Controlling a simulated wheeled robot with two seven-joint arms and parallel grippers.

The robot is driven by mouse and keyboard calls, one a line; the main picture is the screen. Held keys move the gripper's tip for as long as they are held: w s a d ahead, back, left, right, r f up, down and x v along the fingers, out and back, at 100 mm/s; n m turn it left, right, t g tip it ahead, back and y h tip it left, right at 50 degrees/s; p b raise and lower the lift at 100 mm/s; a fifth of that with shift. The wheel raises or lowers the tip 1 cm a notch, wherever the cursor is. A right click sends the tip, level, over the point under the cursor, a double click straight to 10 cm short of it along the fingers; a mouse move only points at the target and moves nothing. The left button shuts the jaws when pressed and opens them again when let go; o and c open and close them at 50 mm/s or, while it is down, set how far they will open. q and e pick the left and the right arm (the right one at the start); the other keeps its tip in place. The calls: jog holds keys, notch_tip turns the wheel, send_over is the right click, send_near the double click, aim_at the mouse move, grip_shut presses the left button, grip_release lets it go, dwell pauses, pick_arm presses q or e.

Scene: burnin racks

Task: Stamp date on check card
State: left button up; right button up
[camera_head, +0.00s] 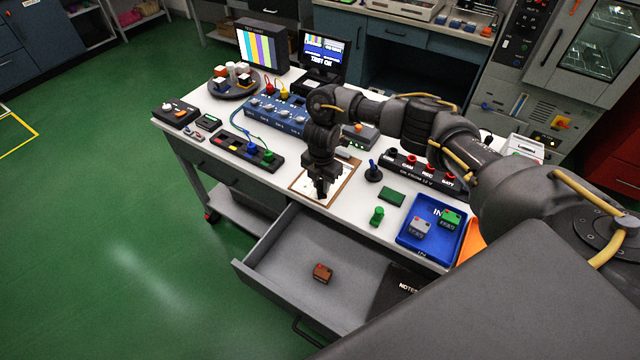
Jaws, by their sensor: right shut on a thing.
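A check card (341,178) with a brown border lies on the white worktop, just behind the open drawer. My right gripper (321,192) points straight down over the middle of the card and is shut on a small dark thing, which looks like a stamp. The fingers hide most of it, and I cannot tell whether it touches the card. A green stamp-like piece (377,216) stands to the right of the card. A dark piece with a blue knob (373,170) stands behind it. My left gripper is not in view.
The open drawer (270,253) juts out in front and holds a small brown block (322,272). A blue tray (404,237) with two small devices sits at right. A dark strip with colored knobs (232,148) lies left, and a monitor (325,50) stands at the back.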

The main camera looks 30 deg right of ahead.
jog(key=shift+f+b, duration=0.35)
jog(key=shift+f, duration=0.1)
dwell(0.4)
jog(key=shift+f, duration=0.1)
dwell(1.0)
notch_tip(320, 180, up, 7)
jog(key=p, duration=0.7)
dwell(0.7)
